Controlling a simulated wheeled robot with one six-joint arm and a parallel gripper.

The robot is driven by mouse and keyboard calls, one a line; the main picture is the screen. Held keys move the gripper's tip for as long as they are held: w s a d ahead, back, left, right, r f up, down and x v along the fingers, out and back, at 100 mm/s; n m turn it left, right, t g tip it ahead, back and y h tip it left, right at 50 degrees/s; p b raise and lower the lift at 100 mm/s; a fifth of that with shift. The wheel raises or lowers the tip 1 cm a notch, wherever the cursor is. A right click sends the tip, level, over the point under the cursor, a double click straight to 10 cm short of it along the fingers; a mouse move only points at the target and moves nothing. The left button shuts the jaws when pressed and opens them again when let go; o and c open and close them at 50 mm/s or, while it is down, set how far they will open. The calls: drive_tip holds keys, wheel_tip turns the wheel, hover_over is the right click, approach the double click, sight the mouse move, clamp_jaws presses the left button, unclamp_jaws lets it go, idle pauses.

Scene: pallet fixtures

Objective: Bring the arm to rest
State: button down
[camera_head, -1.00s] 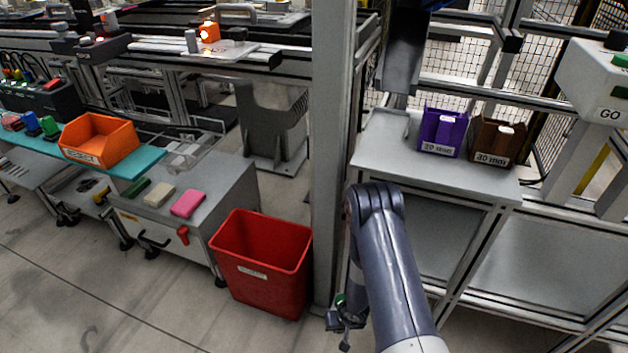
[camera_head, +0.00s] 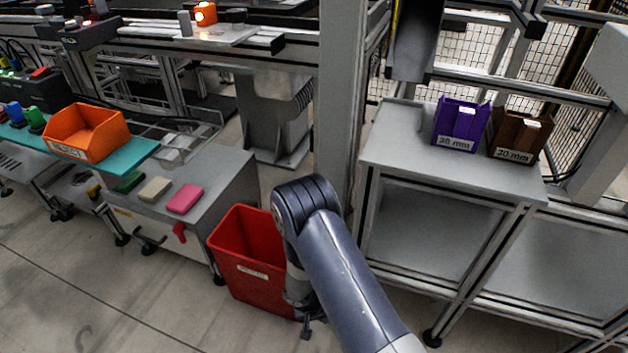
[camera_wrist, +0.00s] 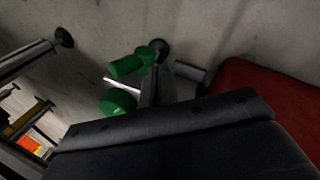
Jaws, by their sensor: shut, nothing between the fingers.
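My arm (camera_head: 345,275) reaches up from the bottom of the head view, bends at a rounded joint and hangs down at its far side. My gripper (camera_head: 306,329) hangs low, mostly hidden behind the arm, just right of the red bin's lower part. In the wrist view the gripper (camera_wrist: 150,82) shows as dark fingers with green parts, over bare grey floor. It is shut with nothing held. The arm's joint overlaps the red bin (camera_head: 232,250) in the head view; I cannot tell whether they touch.
A grey table (camera_head: 400,155) on the right carries a purple bin (camera_head: 460,128) and a brown bin (camera_head: 514,140). A post (camera_head: 340,130) stands behind the arm. At left are an orange bin (camera_head: 87,135) and a grey cabinet (camera_head: 215,185) with coloured blocks. Floor at lower left is clear.

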drive_tip(key=shift+s+a+r, duration=0.25)
drive_tip(key=shift+s+a, duration=0.05)
drive_tip(key=shift+d+f+y+p, duration=0.35)
drive_tip(key=shift+d+f+y, duration=0.25)
drive_tip(key=shift+d, duration=0.45)
